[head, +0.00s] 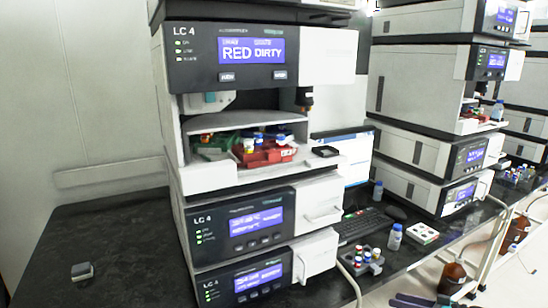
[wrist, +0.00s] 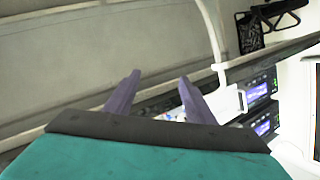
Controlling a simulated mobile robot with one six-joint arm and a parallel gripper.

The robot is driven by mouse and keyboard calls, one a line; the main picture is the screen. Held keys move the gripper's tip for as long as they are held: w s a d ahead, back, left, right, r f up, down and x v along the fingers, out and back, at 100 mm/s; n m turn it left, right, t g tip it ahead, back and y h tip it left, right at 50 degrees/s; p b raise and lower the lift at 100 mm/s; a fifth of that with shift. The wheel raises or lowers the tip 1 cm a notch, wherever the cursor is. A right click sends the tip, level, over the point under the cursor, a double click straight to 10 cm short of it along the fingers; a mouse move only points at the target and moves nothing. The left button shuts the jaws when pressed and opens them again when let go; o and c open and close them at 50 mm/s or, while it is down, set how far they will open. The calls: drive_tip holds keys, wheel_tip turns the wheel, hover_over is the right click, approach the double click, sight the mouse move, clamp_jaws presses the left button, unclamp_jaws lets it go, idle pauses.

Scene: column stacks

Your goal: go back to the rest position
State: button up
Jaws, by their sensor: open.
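My gripper (wrist: 159,76) shows in the wrist view with its two purple fingers apart and nothing between them. Purple finger tips, which look like my gripper (head: 418,301), also show at the bottom edge of the head view, low and to the right of the near stack. The rest of the arm is out of the head view. The gripper touches nothing that I can see.
The near LC 4 stack (head: 312,192) stands on a dark bench (head: 120,240); its top display (head: 251,51) reads "RED DIRTY". A red tray (head: 265,154) sits in its open bay. A vial rack (head: 362,262), bottle (head: 394,237) and keyboard (head: 362,224) lie right of it.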

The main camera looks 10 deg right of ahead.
drive_tip(key=s+a+f+m+g+p, duration=0.15)
drive_tip(key=a+f+g, duration=0.35)
drive_tip(key=a+f, duration=0.7)
drive_tip(key=s+a+f+m+g+p, duration=0.15)
drive_tip(key=a+f+g, duration=0.35)
drive_tip(key=a+f, duration=0.75)
drive_tip(key=s+a+f+g+h+p, duration=0.1)
drive_tip(key=s+a+f+g+h, duration=0.2)
drive_tip(key=s+a, duration=0.4)
drive_tip(key=s+a+f+g+h+p, duration=0.1)
drive_tip(key=s+a+f+g+h, duration=0.2)
drive_tip(key=s, duration=1)
drive_tip(key=a+g+h, duration=0.1)
drive_tip(key=a+h, duration=0.2)
drive_tip(key=a, duration=0.1)
drive_tip(key=shift+s+a+f, duration=0.15)
drive_tip(key=shift+s+f, duration=0.1)
drive_tip(key=shift+f, duration=0.05)
